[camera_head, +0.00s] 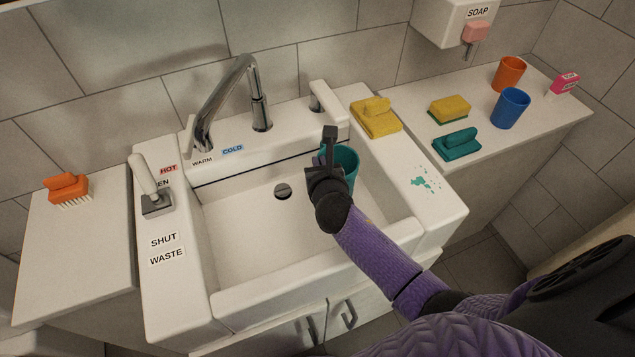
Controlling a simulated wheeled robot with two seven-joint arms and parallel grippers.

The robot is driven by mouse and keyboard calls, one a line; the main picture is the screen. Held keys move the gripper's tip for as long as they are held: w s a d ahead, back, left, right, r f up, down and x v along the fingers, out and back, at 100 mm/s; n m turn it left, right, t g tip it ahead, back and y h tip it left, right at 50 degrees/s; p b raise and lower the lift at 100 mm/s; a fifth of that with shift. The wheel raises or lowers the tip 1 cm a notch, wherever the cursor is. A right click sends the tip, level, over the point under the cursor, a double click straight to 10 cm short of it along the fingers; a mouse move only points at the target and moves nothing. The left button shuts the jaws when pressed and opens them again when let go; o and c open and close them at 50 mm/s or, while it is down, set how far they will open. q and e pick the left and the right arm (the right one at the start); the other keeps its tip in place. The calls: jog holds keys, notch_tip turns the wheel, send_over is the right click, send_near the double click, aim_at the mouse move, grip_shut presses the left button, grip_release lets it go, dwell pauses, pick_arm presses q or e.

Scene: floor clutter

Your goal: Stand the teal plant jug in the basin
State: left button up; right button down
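The teal plant jug (347,166) is in the right back part of the white basin (240,240), with its open top facing up. My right gripper (330,140) is in front of the jug and overlaps it. It hides much of the jug's near side, so I cannot tell whether the fingers are closed on it. The jug's base is also hidden, so I cannot tell whether it rests on the basin floor or hangs above it. My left gripper is out of view.
A chrome faucet (236,90) arches over the basin's back left. A lever (146,180) stands on the left rim. A yellow cloth (376,118) lies at the back right corner. The right counter holds an orange cup (508,74), a blue cup (510,108) and sponges. An orange brush (68,188) is left.

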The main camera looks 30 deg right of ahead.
notch_tip(320, 180, down, 4)
jog(key=shift+r+b, duration=0.1)
jog(key=shift+b, duration=1.05)
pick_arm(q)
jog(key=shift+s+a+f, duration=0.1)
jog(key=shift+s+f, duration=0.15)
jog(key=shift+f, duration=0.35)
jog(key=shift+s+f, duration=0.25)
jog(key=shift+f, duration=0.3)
pick_arm(e)
jog(key=shift+r, duration=0.2)
jog(key=c, duration=0.8)
grip_release()
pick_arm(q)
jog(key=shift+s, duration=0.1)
pick_arm(e)
jog(key=shift+s+r+p, duration=0.15)
jog(key=shift+s+p, duration=0.05)
jog(key=shift+p, duration=0.15)
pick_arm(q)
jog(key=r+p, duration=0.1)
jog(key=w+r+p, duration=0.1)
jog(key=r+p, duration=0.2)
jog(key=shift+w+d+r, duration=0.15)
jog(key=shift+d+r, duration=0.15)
pick_arm(e)
jog(key=v, duration=1.1)
jog(key=shift+s+a, duration=0.15)
jog(key=shift+s, duration=0.15)
